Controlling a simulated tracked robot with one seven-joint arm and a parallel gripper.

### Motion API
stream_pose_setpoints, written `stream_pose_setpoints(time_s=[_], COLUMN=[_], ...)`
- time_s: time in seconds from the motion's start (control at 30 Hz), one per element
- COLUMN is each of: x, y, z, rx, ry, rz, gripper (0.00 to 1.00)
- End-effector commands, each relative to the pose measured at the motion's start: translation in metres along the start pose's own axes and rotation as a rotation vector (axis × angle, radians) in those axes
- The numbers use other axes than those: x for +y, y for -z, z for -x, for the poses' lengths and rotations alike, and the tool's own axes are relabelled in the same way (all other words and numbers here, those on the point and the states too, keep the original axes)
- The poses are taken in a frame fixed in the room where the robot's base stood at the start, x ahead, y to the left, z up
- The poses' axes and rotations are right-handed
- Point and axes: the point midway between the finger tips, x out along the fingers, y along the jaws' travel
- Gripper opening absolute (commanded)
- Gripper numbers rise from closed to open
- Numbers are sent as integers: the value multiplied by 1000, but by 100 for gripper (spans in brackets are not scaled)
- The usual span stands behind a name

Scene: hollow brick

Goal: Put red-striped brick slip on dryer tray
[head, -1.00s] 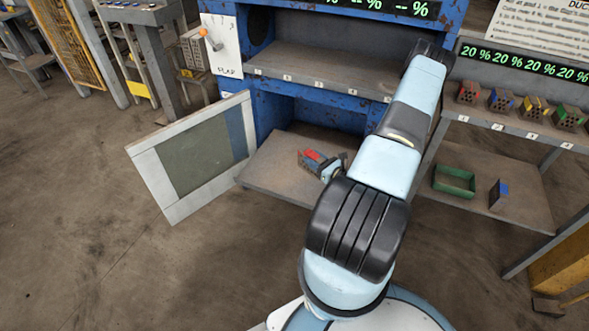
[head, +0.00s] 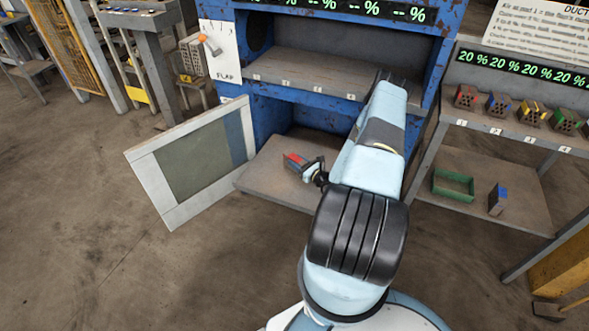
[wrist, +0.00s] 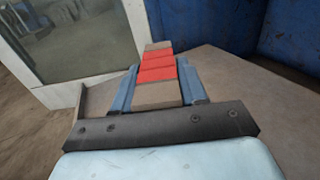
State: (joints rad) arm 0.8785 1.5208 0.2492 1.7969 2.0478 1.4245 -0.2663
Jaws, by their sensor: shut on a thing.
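The red-striped brick slip (head: 296,161) is held in my gripper (head: 308,168) over the low grey shelf in front of the blue dryer's lower opening. In the wrist view the slip (wrist: 156,72) is brown-grey with red bands and points away from me between the two blue fingers of my gripper (wrist: 157,88), which are shut on it. The grey surface (head: 270,172) is below it and is probably the dryer tray. I cannot tell whether the slip touches it.
The blue dryer (head: 262,90) has an empty upper shelf (head: 300,70). A pale framed flap (head: 150,180) stands open at left of the tray. At right, a bench holds several coloured bricks, with a green bin (head: 453,194) and a blue-marked brick (head: 497,200) on its lower shelf.

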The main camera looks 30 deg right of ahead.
Motion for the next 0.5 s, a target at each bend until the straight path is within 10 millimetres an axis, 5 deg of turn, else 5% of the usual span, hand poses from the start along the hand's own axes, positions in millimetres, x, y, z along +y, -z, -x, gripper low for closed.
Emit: stream_pose_setpoints(time_s=[0.2,0.5], x=[1,1], y=[27,28], z=[1,1], rx=[2,1], ry=[-1,-1], rz=[-1,-1], gripper=[11,11])
